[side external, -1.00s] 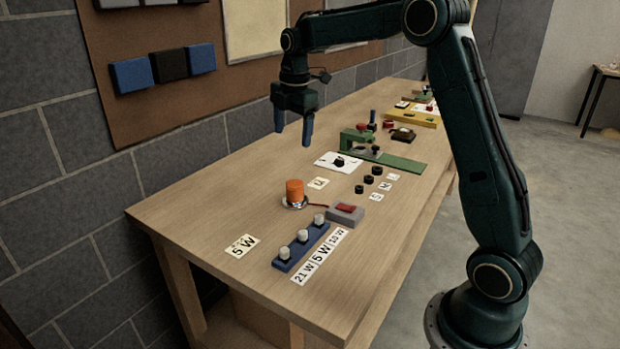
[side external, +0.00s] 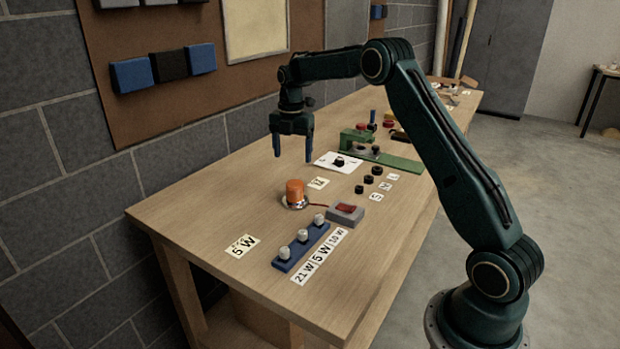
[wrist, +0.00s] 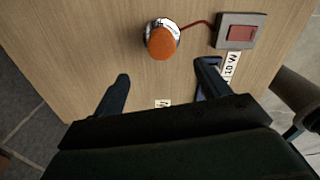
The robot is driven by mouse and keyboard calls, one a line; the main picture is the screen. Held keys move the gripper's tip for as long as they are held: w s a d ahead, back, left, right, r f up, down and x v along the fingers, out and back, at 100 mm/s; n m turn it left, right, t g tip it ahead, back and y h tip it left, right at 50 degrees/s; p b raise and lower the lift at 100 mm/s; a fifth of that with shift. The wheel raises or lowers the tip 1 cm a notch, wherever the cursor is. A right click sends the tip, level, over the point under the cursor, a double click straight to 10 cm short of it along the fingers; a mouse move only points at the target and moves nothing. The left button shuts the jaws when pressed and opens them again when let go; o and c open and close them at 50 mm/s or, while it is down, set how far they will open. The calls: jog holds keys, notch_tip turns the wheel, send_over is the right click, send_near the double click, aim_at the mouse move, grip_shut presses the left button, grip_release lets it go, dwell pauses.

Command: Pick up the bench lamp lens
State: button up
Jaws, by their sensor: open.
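The bench lamp lens is an orange cylinder (side external: 294,190) standing upright on a round silvery lamp base (side external: 295,204) on the workbench. In the wrist view the lens (wrist: 161,44) shows from above, beyond the fingertips and roughly between their lines. My gripper (side external: 293,157) is open and empty, pointing down above the bench. It is above and behind the lens in the side view, apart from it. In the wrist view its two dark blue fingers (wrist: 161,78) are spread wide.
A grey box with a red top (side external: 345,214) is wired to the lamp base. A blue rack (side external: 301,247) with several pale bulbs stands in front, beside wattage labels (side external: 319,257). A green fixture (side external: 380,155), a white plate (side external: 338,161) and black knobs (side external: 368,180) lie farther back. The left front is mostly clear.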

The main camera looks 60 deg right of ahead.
aim_at(295, 183)
notch_tip(295, 183, down, 8)
jog(key=shift+r, duration=0.2)
jog(key=shift+s+f, duration=0.15)
jog(key=shift+f, duration=2.45)
jog(key=c, duration=1)
jog(key=shift+r, duration=0.15)
notch_tip(295, 183, up, 20)
jog(key=shift+f, duration=0.1)
